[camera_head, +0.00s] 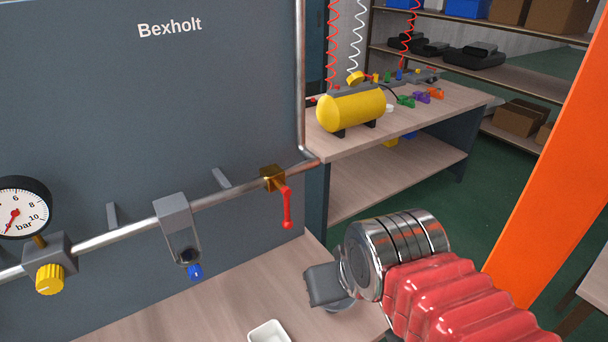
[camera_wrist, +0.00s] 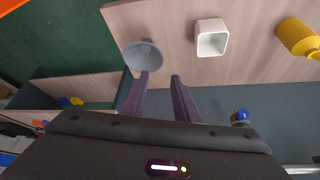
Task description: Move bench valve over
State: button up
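I cannot tell for sure which thing is the bench valve. Small coloured valve-like parts, green (camera_head: 406,101), purple (camera_head: 422,97) and orange (camera_head: 435,93), lie on the back bench (camera_head: 345,151). A brass valve with a red lever (camera_head: 287,208) sits on the wall pipe, its lever hanging down. My gripper (camera_head: 325,285) is over the near bench, well in front of the back bench. In the wrist view my gripper (camera_wrist: 159,76) has its two dark fingers apart with nothing between them. A grey round cup (camera_wrist: 143,55) shows just beyond the left fingertip; touching cannot be judged.
A white square dish (camera_head: 269,332) stands on the near bench. A blue-tipped fitting (camera_head: 195,271) hangs below the pipe, and a gauge (camera_head: 15,209) is at left. A yellow tank (camera_head: 351,108) stands on the back bench. An orange post (camera_head: 550,165) rises at right.

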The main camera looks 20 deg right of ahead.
dwell(0.4)
jog(key=w+r+n+g+y, duration=0.3)
jog(key=w+r+n+g, duration=0.1)
jog(key=w+n, duration=0.5)
jog(key=w+d+r+n+g+y, duration=0.1)
jog(key=w+r+n+g+y, duration=0.2)
jog(key=w+n, duration=0.6)
jog(key=r+n, duration=0.1)
jog(key=n, duration=0.2)
jog(key=shift+w+d+r+n+g+y, duration=0.2)
jog(key=shift+w+d+n+g+y, duration=0.1)
jog(key=shift+w+g, duration=0.1)
